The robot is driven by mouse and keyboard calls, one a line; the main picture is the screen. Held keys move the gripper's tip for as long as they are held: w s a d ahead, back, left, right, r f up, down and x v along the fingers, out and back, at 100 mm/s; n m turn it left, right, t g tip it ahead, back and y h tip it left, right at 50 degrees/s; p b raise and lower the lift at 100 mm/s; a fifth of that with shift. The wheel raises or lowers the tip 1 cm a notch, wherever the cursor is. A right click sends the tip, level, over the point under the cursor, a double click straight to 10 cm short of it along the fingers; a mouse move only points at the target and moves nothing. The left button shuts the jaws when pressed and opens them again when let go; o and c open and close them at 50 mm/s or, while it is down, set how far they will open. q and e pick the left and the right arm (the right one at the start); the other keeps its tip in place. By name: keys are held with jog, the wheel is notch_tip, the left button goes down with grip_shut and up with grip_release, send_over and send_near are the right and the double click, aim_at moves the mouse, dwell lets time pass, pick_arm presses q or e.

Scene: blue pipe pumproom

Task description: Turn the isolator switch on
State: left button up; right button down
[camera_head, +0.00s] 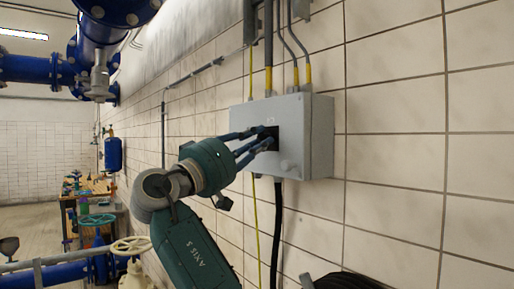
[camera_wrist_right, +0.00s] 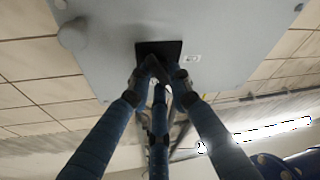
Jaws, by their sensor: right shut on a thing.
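The isolator switch box (camera_head: 310,130) is a light grey box mounted on the tiled wall, right of centre in the head view. A black square switch plate (camera_head: 272,131) sits on its front, and it also shows in the wrist view (camera_wrist_right: 172,48). My right gripper (camera_head: 265,143) reaches the box from the left. Its blue fingers are closed together on the switch handle at the black plate. The handle itself is mostly hidden by the fingertips (camera_wrist_right: 158,72). My left gripper is not in view.
A grey round knob (camera_head: 288,166) sticks out low on the box front. Cables (camera_head: 268,50) enter the box from above, and a black cable (camera_head: 277,220) hangs below. Blue pipes (camera_head: 30,68) and a wooden workbench (camera_head: 98,187) stand at the left, away from the box.

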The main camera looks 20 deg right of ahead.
jog(key=m+g+h, duration=0.1)
jog(key=m, duration=0.2)
jog(key=shift+m+h+p, duration=0.3)
jog(key=shift+m, duration=0.1)
jog(key=m+g+p, duration=0.1)
jog(key=m+g, duration=0.1)
jog(key=m, duration=0.1)
jog(key=shift+w+m+h, duration=0.1)
jog(key=shift+m+h, duration=0.2)
jog(key=shift+h, duration=0.1)
jog(key=shift+f+m+g+p, duration=0.15)
jog(key=shift+m+g+p, duration=0.25)
jog(key=shift+m+g, duration=0.1)
jog(key=shift+f+m, duration=0.15)
jog(key=shift+m, duration=0.15)
jog(key=c, duration=1.7)
grip_release()
jog(key=shift+o, duration=0.2)
jog(key=v, duration=1.1)
jog(key=shift+a+f, duration=0.25)
jog(key=shift+f, duration=0.05)
